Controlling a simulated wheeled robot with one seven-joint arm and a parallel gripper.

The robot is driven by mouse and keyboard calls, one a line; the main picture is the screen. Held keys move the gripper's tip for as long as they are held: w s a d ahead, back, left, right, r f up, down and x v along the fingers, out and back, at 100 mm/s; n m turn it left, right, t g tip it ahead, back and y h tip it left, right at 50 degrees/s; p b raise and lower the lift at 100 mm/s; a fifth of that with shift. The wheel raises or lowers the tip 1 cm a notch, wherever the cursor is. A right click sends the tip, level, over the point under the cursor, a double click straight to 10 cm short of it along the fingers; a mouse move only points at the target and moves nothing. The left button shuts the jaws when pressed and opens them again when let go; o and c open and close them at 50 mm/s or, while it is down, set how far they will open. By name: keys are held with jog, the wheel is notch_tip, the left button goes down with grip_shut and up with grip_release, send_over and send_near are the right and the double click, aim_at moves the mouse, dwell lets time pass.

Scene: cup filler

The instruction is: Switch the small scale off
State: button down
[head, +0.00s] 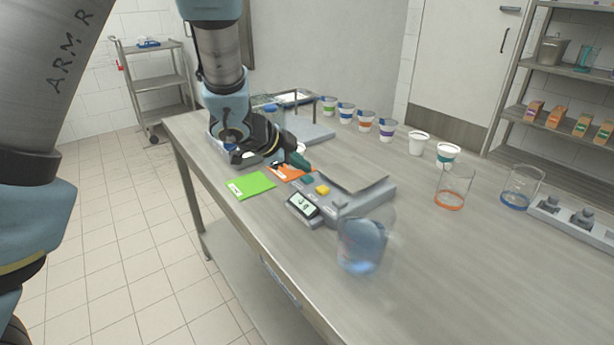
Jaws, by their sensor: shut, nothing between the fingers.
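A grey scale (377,196) with a flat pan stands in the middle of the steel table. Its small display (303,205) looks lit and faces the table's front edge; the digits are too small to read. A yellow button (322,189) shows on its body. My gripper (303,165) is shut and empty, its green tips pointing down to the right at the scale's left end. From this view I cannot tell whether the tips touch the scale. Part of the scale's left end is hidden behind the tips.
A blurred clear vessel with blue content (362,245) stands in front of the scale. A green card (251,185) and an orange card (285,172) lie to the left. Several cups (366,122) line the back. Glass beakers (453,187) stand right. The front right tabletop is clear.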

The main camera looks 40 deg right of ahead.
aim_at(303, 179)
jog(key=shift+f, duration=0.15)
jog(key=shift+f, duration=0.3)
jog(key=shift+f+b, duration=0.2)
jog(key=shift+b, duration=0.2)
dwell(0.5)
jog(key=shift+r+p, duration=0.7)
jog(key=shift+p, duration=0.05)
notch_tip(303, 179, up, 6)
jog(key=p, duration=0.6)
